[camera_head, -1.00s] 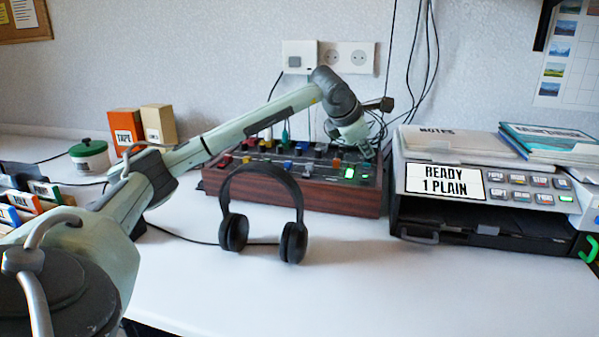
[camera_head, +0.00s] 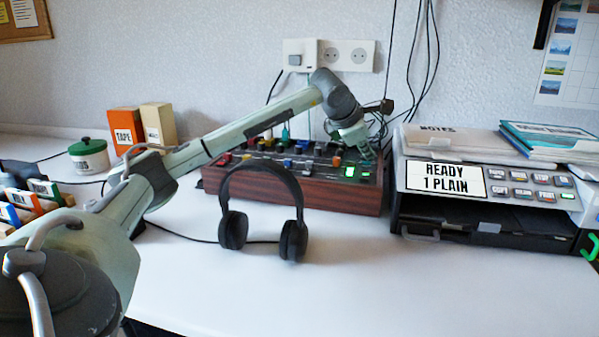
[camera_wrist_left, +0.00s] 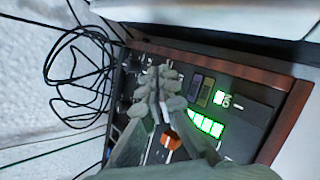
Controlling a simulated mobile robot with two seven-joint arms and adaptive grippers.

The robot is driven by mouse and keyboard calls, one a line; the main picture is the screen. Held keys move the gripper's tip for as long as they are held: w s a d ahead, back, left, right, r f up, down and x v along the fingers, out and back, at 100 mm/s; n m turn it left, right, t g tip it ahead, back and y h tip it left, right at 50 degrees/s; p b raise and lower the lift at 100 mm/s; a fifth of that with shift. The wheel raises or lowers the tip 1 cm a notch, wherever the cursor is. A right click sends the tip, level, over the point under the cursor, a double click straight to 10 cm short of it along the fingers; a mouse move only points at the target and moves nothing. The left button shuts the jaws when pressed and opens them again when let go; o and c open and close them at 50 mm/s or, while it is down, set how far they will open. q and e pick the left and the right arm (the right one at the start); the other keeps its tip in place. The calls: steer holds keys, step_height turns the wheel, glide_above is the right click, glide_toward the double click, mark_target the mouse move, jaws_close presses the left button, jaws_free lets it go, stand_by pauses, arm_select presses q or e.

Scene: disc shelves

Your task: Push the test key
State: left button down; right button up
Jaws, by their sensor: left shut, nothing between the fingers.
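A wood-sided mixer console (camera_head: 330,194) stands against the wall, with knobs, coloured sliders and lit green displays (camera_head: 350,172) at its right end. My left gripper (camera_head: 369,152) is shut and empty, at the console's right rear. In the left wrist view its closed fingers (camera_wrist_left: 160,90) hang over the panel, beside two dark keys (camera_wrist_left: 202,90), an orange slider cap (camera_wrist_left: 170,140) and the lit green displays (camera_wrist_left: 207,126). I cannot tell whether the fingertips touch the panel. No key label reading "test" is legible. My right gripper is out of view.
Black headphones (camera_head: 265,215) stand in front of the console. A printer (camera_head: 480,195) with small keys and a "READY 1 PLAIN" display is at right, with folders (camera_head: 555,140) on top. Cables (camera_wrist_left: 75,75) hang behind the console. The front desk area is clear.

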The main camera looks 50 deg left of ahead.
arm_select(q)
steer(key=shift+f+b, duration=0.3)
stand_by(0.5)
steer(key=shift+r, duration=0.1)
steer(key=shift+r+p, duration=0.55)
steer(key=shift+r, duration=0.1)
step_height(320, 180, up, 6)
steer(key=p, duration=0.4)
stand_by(0.5)
